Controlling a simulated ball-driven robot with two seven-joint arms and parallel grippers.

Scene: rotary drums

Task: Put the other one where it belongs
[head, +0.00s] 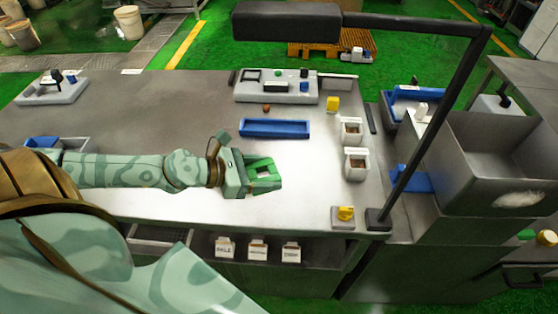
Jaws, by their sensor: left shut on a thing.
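My left gripper (264,172) is low over the middle of the metal table (180,105), in front of a shallow blue tray (275,128). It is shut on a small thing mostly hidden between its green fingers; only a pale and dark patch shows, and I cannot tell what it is. Two small whitish bins (351,138) (357,175) with brown insides stand to the right of the gripper. My right gripper is not in view.
A grey panel with buttons (277,90) stands at the back. A black lamp post (430,120) rises at the right edge, beside a yellow piece on a small plate (344,213). A large grey box (500,150) stands at the right. The table's left middle is clear.

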